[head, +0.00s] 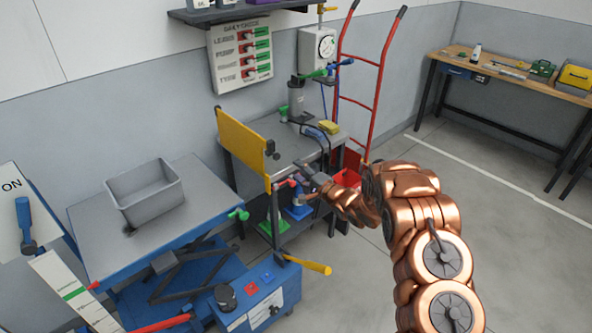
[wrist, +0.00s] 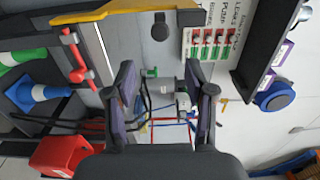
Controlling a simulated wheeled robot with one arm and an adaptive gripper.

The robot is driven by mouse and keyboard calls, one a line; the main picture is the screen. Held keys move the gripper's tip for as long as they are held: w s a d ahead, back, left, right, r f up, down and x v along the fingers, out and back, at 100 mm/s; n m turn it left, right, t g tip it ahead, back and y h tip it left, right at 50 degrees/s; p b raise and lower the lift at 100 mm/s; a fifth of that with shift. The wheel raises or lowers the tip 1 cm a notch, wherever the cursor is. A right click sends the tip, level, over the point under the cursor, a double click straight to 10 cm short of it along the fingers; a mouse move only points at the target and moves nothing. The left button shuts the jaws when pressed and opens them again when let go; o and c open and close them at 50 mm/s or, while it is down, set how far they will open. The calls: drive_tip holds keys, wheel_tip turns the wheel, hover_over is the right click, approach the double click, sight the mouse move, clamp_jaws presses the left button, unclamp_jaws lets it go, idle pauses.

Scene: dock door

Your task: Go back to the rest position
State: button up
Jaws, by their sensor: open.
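My gripper (head: 302,178) is at the end of my copper-coloured arm, in front of the metal work cart and just right of the yellow panel's lower corner. In the wrist view my gripper (wrist: 160,82) has its two dark fingers spread apart with nothing between them. Behind the gap, the grey cylindrical device and thin hoses show farther off. The arm reaches in from the lower right of the head view, bent at the elbow. Whether a finger touches the cart cannot be told.
The cart (head: 288,150) carries a yellow panel (head: 242,147). A blue lift table (head: 95,210) with a grey bin (head: 146,192) stands left. A red hand truck (head: 361,97) leans behind. A workbench (head: 505,72) is far right. The floor (head: 520,265) right of my arm is clear.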

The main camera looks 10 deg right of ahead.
idle(0.4)
drive_tip(key=s+d+r+n+g+h, duration=0.2)
drive_tip(key=d+r+h, duration=0.55)
drive_tip(key=d, duration=0.25)
drive_tip(key=s+d+r+n+g+h, duration=0.1)
drive_tip(key=s+d+r+g+h, duration=0.15)
drive_tip(key=s, duration=0.45)
drive_tip(key=s+d+r+n+g+h, duration=0.1)
drive_tip(key=s+d+r+g+h, duration=0.2)
drive_tip(key=s, duration=0.4)
drive_tip(key=s+a+r+n+g, duration=0.1)
drive_tip(key=s+a+n+g, duration=0.1)
drive_tip(key=s, duration=1.3)
drive_tip(key=s+a+r+n+g+y, duration=0.1)
drive_tip(key=s+a+n+g, duration=0.1)
drive_tip(key=s, duration=1.4)
drive_tip(key=s+a+r+n+g+y, duration=0.1)
drive_tip(key=s+a+n+g, duration=0.2)
drive_tip(key=s, duration=1.2)
drive_tip(key=shift+s+a+r+g, duration=0.2)
drive_tip(key=shift+a+g, duration=0.35)
drive_tip(key=shift+g, duration=0.4)
